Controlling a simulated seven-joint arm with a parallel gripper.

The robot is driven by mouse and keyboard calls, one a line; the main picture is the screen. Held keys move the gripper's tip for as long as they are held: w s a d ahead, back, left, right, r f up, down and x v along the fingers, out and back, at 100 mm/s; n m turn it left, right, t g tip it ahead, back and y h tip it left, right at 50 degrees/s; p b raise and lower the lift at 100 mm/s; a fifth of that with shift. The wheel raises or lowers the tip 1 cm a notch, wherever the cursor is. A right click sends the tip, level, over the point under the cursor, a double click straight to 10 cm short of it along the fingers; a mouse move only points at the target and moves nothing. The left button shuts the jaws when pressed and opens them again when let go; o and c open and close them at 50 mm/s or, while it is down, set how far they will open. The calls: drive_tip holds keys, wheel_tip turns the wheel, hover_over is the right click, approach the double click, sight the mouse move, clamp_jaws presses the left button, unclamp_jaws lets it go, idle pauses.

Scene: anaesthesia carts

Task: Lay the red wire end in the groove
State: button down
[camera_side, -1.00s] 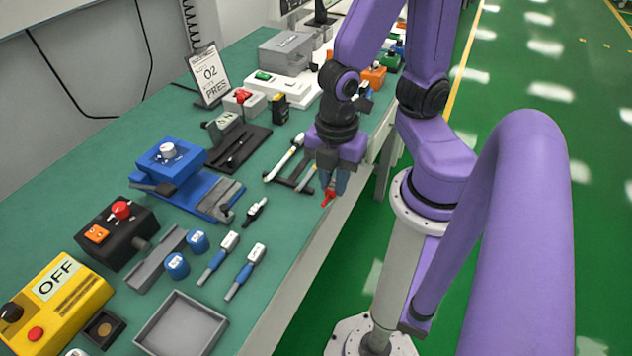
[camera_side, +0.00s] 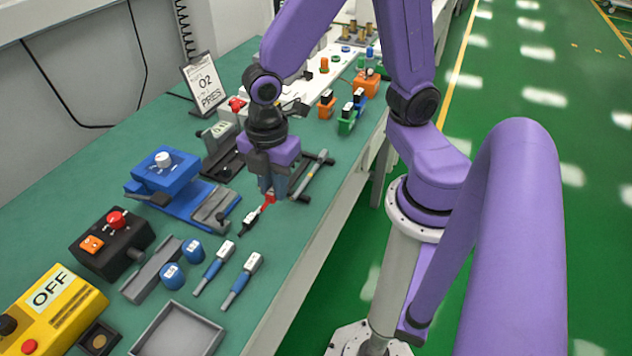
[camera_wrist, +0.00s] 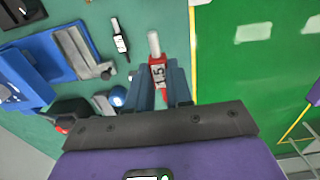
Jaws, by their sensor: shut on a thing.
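The red wire end (camera_wrist: 157,73), marked 15 with a pale metal tip, is between the fingers of my gripper (camera_wrist: 163,90) in the wrist view. In the side view my gripper (camera_side: 269,190) points down over the bench, shut on the red wire end (camera_side: 268,202), which shows below the fingers. A blue fixture (camera_side: 158,175) lies to the left, with a long grey grooved block (camera_side: 213,204) on its near right part. The block also shows in the wrist view (camera_wrist: 78,52), at upper left. The red wire end is apart from it.
A black wire end (camera_side: 250,220) lies between my gripper and two blue-handled pieces (camera_side: 214,267). A grey channel (camera_side: 150,272) and two blue caps (camera_side: 182,262) lie nearer the camera. The bench's right edge is close.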

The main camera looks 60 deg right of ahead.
drive_tip(key=w+f, duration=0.1)
drive_tip(key=w, duration=0.5)
drive_tip(key=w+f, duration=0.1)
drive_tip(key=w, duration=0.4)
drive_tip(key=w+f, duration=0.2)
drive_tip(key=w, duration=0.4)
drive_tip(key=shift+w, duration=0.35)
drive_tip(key=shift+f, duration=2.45)
drive_tip(key=c, duration=0.9)
unclamp_jaws()
drive_tip(key=shift+c, duration=0.2)
